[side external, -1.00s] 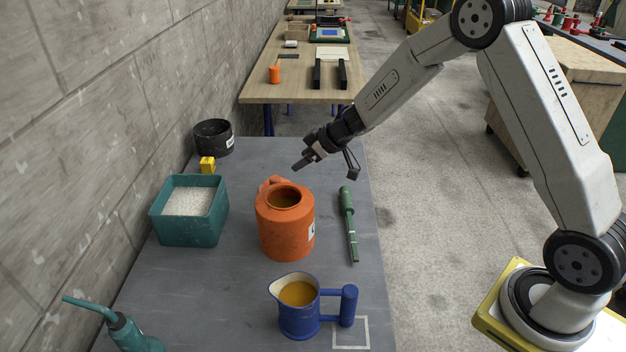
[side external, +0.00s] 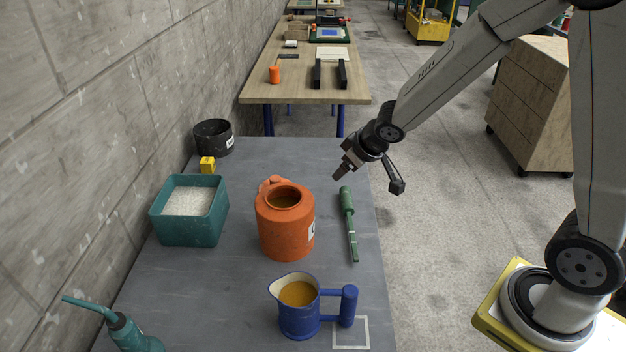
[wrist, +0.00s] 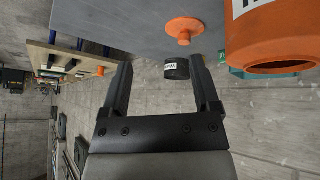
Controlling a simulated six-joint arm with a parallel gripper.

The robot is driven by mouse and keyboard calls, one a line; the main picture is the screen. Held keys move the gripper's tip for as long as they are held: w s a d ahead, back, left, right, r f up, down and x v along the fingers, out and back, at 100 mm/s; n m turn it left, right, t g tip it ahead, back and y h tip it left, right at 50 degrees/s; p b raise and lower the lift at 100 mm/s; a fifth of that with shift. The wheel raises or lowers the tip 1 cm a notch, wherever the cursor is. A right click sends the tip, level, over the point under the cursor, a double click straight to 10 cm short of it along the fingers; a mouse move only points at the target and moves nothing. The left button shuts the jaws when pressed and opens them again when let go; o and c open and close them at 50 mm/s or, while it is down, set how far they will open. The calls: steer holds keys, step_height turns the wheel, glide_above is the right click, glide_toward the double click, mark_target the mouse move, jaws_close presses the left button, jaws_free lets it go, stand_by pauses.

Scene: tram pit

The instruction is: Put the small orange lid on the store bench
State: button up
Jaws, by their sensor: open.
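The small orange lid (wrist: 185,26), a flat disc with a knob, shows in the wrist view on the grey bench top (wrist: 130,18), apart from the big orange can (wrist: 275,45). In the side view, the lid (side external: 271,183) shows just behind the orange can (side external: 286,225), which partly hides it. My gripper (side external: 341,174) is open and empty above the right part of the grey bench (side external: 225,290), to the right of the lid. In the wrist view the lid lies beyond my open jaws (wrist: 160,75). Neither bench carries a readable name.
A wooden bench (side external: 275,90) with an orange cylinder (side external: 274,74) and two black bars stands behind. A teal tub (side external: 187,230), yellow block (side external: 207,165) and black pot (side external: 213,138) are left. A green tool (side external: 348,220) lies right; a blue jug (side external: 298,312) stands in front.

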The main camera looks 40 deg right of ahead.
steer(key=s+a+f+m+g, duration=0.1)
steer(key=s+a+g, duration=0.2)
steer(key=s, duration=1.2)
steer(key=shift+a+g+y, duration=0.2)
steer(key=shift+g+y, duration=0.2)
steer(key=shift+g, duration=0.2)
